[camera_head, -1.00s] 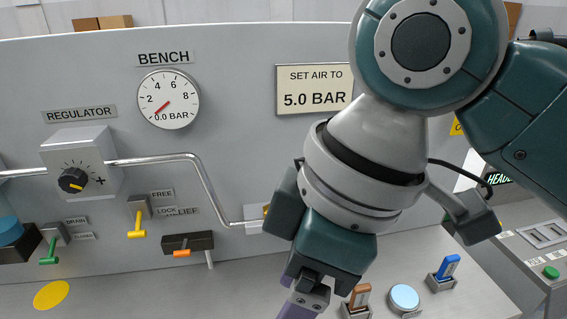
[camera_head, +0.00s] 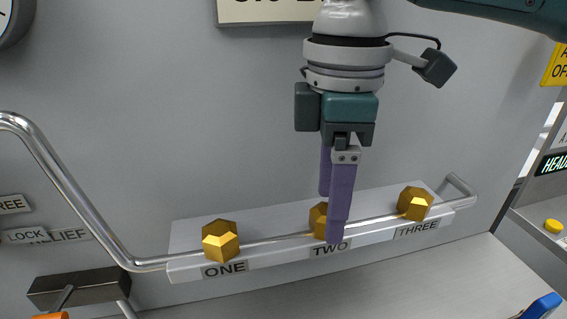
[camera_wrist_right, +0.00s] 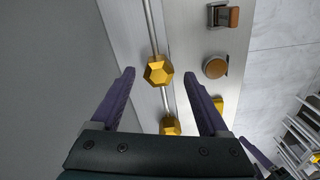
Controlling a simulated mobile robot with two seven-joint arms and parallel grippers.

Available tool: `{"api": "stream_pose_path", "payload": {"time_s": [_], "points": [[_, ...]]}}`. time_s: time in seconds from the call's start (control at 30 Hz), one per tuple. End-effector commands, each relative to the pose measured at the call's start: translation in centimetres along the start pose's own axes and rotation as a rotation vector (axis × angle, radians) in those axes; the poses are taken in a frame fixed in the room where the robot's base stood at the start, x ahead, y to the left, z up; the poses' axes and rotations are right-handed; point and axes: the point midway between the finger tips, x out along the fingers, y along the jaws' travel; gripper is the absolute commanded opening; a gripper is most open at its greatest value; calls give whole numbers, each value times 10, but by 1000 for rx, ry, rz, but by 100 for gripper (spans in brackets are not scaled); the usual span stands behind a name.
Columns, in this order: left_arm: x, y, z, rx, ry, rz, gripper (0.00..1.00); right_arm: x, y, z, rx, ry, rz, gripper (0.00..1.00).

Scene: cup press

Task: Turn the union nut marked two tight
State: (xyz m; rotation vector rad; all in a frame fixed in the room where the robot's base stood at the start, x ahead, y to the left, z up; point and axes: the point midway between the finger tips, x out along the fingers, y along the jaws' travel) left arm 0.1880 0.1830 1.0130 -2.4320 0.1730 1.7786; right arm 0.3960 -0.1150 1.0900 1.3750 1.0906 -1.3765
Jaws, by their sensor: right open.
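Union nut two (camera_head: 316,222), a gold faceted nut, sits on the silver pipe above the label TWO in the head view. Part of it is hidden behind the purple fingers of my right gripper (camera_head: 331,216), which point down. In the right wrist view my right gripper (camera_wrist_right: 160,76) is open. A gold nut (camera_wrist_right: 158,71) shows between its fingertips, and another gold nut (camera_wrist_right: 170,126) lies closer to the palm. No labels are readable there. I cannot tell whether either finger touches a nut.
Nut one (camera_head: 220,241) is left of nut two and nut three (camera_head: 414,203) is right of it, on the same pipe. The pipe runs along a grey ledge (camera_head: 187,237) on the wall. A blue handle (camera_head: 541,306) stands on the bench at lower right.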

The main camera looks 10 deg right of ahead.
Motion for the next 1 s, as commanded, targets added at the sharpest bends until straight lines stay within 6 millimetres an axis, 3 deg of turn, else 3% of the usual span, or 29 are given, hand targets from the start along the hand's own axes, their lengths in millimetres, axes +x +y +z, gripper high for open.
{"api": "stream_pose_path", "payload": {"time_s": [0.13, 0.43, 1.0], "points": [[0, 0, 0, 0, 1, 0, 50, 13, 0, 0, 1, 0, 0, 78], [0, 0, -1, 1, 3, -1, 50, 16, 0, 0, 0, 1, 2, 77], [0, -1, -2, 2, 5, -2, 50, 16, 0, 0, 0, 1, 1, 13]]}}
